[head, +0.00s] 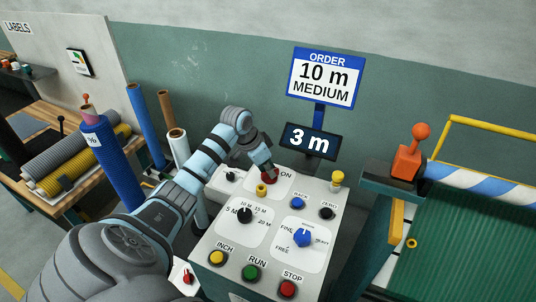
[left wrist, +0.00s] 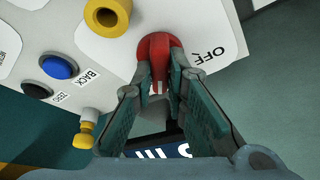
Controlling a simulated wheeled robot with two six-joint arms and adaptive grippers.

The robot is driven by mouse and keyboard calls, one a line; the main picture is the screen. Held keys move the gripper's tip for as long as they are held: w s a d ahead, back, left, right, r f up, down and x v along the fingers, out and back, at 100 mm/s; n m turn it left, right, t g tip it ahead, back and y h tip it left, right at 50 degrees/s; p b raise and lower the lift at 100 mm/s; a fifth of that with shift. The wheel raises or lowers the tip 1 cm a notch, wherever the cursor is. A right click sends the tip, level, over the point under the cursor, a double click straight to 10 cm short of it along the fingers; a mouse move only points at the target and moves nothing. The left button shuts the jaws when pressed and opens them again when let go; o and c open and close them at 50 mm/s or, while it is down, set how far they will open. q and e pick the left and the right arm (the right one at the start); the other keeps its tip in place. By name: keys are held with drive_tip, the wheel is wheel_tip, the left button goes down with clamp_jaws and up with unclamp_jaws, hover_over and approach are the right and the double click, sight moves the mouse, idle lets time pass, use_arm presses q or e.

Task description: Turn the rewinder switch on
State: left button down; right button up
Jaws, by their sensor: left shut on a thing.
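The red rotary switch (head: 269,181) is at the top of the sloped control panel (head: 216,240), beside the word ON. In the left wrist view the red switch (left wrist: 159,47) has a round base and a narrow raised handle, with the word OFF beside it. My left gripper (head: 264,170) reaches it from the upper left. Its two fingers (left wrist: 160,84) are closed on either side of the red handle. The fingers hide part of the handle, so I cannot tell which label it points to. My right gripper is not in view.
A display reading 3 m (head: 310,141) stands just behind the switch. A green machine (head: 470,235) is at right.

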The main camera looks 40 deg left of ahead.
use_arm(q)
drive_tip(key=shift+m+h, duration=0.3)
drive_tip(key=shift+m, duration=0.5)
drive_tip(key=shift+g, duration=0.3)
drive_tip(key=c, duration=1.6)
unclamp_jaws()
drive_tip(key=v, duration=1.2)
drive_tip(key=shift+a+f, duration=0.1)
